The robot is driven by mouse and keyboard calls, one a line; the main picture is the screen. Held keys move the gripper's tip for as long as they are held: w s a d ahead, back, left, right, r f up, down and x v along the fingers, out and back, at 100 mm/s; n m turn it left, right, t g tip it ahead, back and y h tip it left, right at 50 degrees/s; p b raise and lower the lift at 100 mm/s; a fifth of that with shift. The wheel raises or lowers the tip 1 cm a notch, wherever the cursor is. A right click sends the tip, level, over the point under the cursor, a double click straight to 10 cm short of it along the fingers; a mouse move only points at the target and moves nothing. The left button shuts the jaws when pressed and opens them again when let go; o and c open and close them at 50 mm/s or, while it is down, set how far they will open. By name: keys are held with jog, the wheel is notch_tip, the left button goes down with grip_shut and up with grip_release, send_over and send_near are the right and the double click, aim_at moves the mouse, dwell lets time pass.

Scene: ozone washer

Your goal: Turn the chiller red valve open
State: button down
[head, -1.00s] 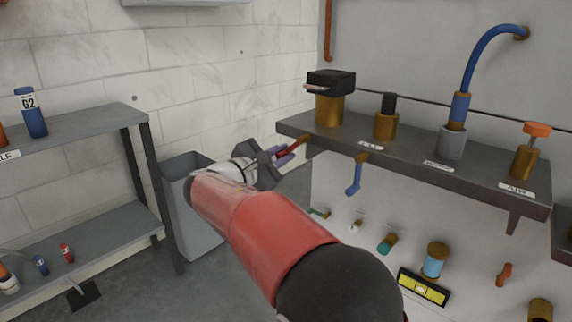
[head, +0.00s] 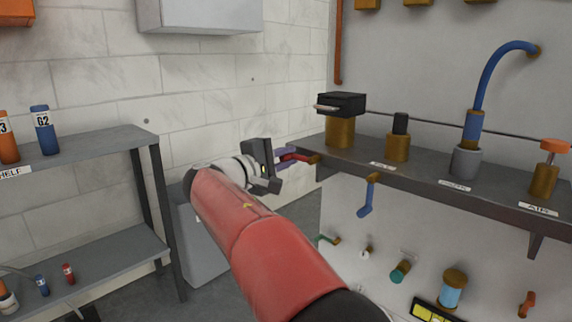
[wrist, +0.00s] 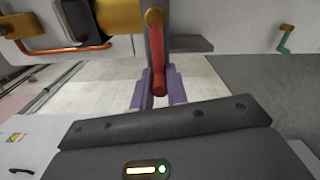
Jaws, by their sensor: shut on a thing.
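The red valve handle (head: 299,157) sticks out leftward from the left end of the dark wall shelf, on a brass-coloured base. In the wrist view the red handle (wrist: 158,76) runs down from its brass top in between the purple fingers. My gripper (head: 284,157) is shut on the handle near its free end; its fingers also show in the wrist view (wrist: 158,90). Part of the grip is hidden by the fingers and handle. I cannot read a chiller label at this valve.
The wall shelf (head: 427,181) carries a black-topped brass fitting (head: 340,130), a grey fitting with a blue hose (head: 466,162) and an orange-topped valve (head: 545,172). A blue handle (head: 367,198) hangs below. A grey rack (head: 95,146) with bottles stands left. A grey bin (head: 200,250) is behind my arm.

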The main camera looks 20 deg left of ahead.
jog(key=shift+r+m, duration=0.15)
jog(key=shift+m, duration=0.15)
jog(key=c, duration=1.4)
grip_release()
jog(key=shift+s, duration=0.1)
jog(key=v, duration=0.7)
jog(key=shift+s+a, duration=0.1)
jog(key=shift+s, duration=0.25)
